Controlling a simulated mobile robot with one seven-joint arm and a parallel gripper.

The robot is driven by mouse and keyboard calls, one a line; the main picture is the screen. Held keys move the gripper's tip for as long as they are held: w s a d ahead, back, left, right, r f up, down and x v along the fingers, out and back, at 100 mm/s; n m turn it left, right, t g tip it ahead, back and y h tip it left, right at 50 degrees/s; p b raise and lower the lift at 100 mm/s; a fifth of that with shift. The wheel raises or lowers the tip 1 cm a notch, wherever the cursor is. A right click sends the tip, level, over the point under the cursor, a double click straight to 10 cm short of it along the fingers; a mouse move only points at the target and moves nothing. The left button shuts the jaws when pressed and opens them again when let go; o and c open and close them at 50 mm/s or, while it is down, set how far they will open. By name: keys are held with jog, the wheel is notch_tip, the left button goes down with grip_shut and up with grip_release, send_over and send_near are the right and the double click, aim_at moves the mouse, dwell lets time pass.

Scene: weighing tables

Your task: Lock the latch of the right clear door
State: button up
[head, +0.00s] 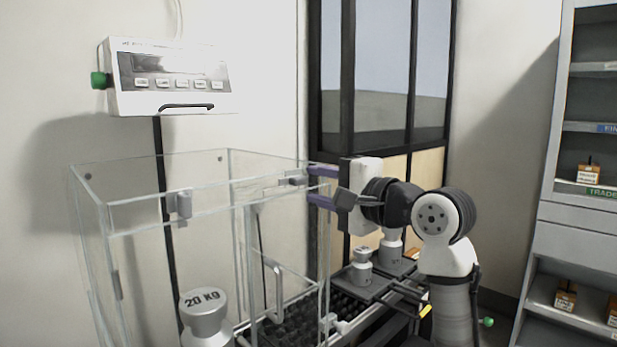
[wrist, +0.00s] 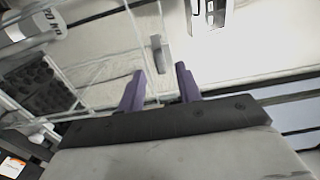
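The clear case (head: 140,218) stands at the left in the head view, with clear panels. A clear panel with a pale upright handle (head: 275,292) shows at its right side. A small grey latch (head: 293,178) sits by the upper edge near my gripper (head: 310,184). It also shows in the wrist view (wrist: 160,54), just beyond and between the fingertips. Another grey latch (head: 181,206) is on the upper front left edge. My gripper has purple fingers, spread apart with nothing between them, also in the wrist view (wrist: 159,72). I cannot tell whether the latch is turned shut.
A 20 KG weight (head: 205,312) stands in or behind the clear case. Metal weights (head: 361,268) stand on a grey platform at the right of the case. A white display unit (head: 170,80) hangs on the wall. Grey shelves (head: 590,225) stand at far right.

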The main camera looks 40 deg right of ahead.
aim_at(303, 182)
jog(key=shift+w+a, duration=0.1)
jog(key=shift+w, duration=1.45)
jog(key=shift+c, duration=0.2)
grip_shut()
